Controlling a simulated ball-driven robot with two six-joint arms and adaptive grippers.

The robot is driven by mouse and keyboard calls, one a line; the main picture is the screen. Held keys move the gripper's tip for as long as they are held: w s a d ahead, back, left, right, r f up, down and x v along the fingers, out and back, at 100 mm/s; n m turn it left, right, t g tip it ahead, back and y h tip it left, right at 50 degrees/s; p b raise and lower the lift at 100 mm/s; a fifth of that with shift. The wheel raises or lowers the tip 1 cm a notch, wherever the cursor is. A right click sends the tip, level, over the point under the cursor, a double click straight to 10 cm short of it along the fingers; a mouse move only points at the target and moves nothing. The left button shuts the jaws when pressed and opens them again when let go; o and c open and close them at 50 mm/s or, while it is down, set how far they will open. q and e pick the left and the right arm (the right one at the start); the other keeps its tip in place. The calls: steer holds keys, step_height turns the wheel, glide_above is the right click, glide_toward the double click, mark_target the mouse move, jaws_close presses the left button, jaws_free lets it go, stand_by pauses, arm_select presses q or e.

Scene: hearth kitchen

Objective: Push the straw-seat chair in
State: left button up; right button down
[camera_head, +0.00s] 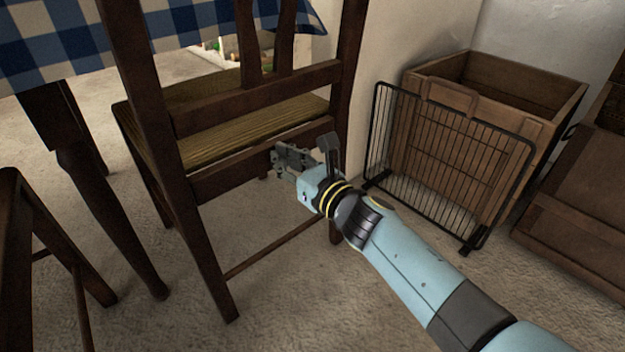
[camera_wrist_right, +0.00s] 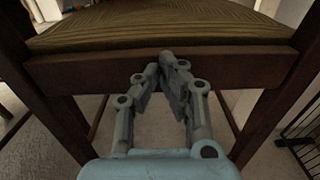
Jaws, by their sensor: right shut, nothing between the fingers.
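The straw-seat chair (camera_head: 215,140) stands upright in the middle left of the head view, its dark wooden back towards me. Its woven seat also shows in the right wrist view (camera_wrist_right: 150,27), above a dark front-facing rail. The table with a blue-and-white checked cloth (camera_head: 55,42) is beyond the chair and to its left. My right gripper (camera_head: 280,158) is shut and empty, at the rail under the seat on the chair's back side. In the right wrist view its fingertips (camera_wrist_right: 164,62) overlap the rail; I cannot tell whether they touch it. My left gripper is out of view.
A black wire screen (camera_head: 450,165) stands in front of a wooden crate (camera_head: 545,112) on the right, close to my right arm. Another dark wooden piece of seating (camera_head: 18,240) is at the left edge. Carpeted floor is bare below the chair.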

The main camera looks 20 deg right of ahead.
steer(key=b+v, duration=0.1)
steer(key=v, duration=0.8)
steer(key=shift+s, duration=0.35)
steer(key=shift+d, duration=0.15)
